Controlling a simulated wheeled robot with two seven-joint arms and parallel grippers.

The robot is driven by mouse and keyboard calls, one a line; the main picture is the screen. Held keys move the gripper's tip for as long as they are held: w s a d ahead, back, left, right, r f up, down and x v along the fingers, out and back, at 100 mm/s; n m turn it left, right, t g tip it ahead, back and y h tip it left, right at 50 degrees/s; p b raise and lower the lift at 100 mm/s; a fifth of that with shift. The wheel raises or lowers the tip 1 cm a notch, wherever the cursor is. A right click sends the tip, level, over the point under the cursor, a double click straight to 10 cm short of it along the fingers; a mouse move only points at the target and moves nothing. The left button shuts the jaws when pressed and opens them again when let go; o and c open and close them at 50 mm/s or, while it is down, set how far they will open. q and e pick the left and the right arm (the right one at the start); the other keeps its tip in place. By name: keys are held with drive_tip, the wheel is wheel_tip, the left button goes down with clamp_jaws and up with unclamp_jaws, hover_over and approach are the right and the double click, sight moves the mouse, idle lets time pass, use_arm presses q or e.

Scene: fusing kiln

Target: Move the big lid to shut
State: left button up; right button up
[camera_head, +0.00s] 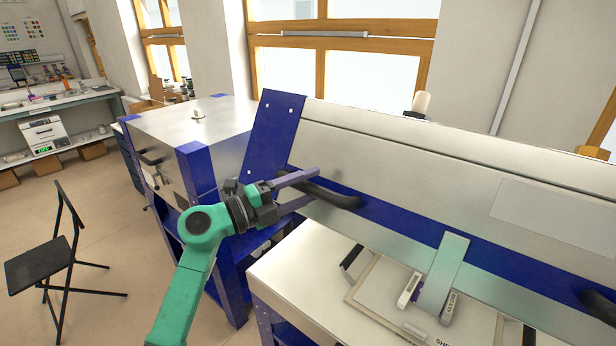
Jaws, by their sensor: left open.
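The big lid (400,162) is a long silver panel with blue trim, standing raised and tilted over the kiln's pale bed (290,262). A black bar handle (340,198) sits on the lid's blue lower strip near its left end. A second black handle (600,306) shows at the right edge. My green left arm comes up from below, and my left gripper (316,187) is open at the left handle. Its two fingers reach the handle's left part, one above and one lower; whether they touch it I cannot tell. My right gripper is not in view.
A smaller silver and blue kiln (185,135) stands close on the left. A metal bracket (444,275) hangs from the lid's lower edge above papers and small items on the bed. A black folding chair (48,262) stands on open floor at left.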

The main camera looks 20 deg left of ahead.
use_arm(q)
drive_tip(key=shift+s, duration=0.1)
clamp_jaws()
idle(1.4)
